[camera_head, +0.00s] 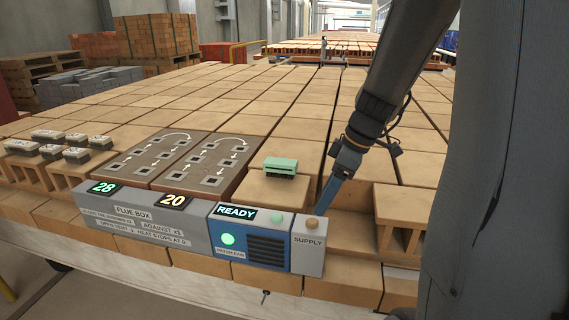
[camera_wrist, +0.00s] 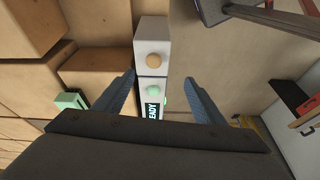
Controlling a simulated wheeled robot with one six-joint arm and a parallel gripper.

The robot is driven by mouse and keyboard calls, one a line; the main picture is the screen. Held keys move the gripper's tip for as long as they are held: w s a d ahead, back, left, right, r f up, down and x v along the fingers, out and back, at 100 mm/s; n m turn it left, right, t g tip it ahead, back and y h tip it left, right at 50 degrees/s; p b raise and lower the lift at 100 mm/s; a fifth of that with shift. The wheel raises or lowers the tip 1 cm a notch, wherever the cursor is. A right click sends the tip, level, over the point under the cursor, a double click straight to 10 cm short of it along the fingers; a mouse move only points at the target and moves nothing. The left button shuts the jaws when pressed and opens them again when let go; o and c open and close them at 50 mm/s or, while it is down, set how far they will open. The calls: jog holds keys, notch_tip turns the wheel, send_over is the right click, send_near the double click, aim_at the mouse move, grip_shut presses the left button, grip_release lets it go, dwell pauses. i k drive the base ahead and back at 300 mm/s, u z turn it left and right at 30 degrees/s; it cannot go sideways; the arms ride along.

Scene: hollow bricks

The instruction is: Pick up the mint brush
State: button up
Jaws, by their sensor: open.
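The mint brush (camera_head: 281,164) has a pale green top and dark bristles below. It rests bristles down on a tan hollow brick (camera_head: 268,190), just left of my gripper in the head view. Part of the brush shows at the lower left in the wrist view (camera_wrist: 70,101). My gripper (camera_wrist: 160,74) is open and empty. In the wrist view its two blue fingers are spread over the supply box, apart from the brush. In the head view my gripper (camera_head: 322,205) hangs right of the brush, near the supply box.
The grey supply box (camera_head: 309,262) with an orange button stands beside the blue READY fan box (camera_head: 248,240) at the front edge. The grey flue box (camera_head: 140,218) and a vent panel (camera_head: 165,160) lie left. Several small labelled blocks (camera_head: 76,139) sit at far left. Tan bricks cover the bed.

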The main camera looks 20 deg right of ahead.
aim_at(283, 167)
jog(key=u, duration=0.05)
jog(key=i, duration=0.85)
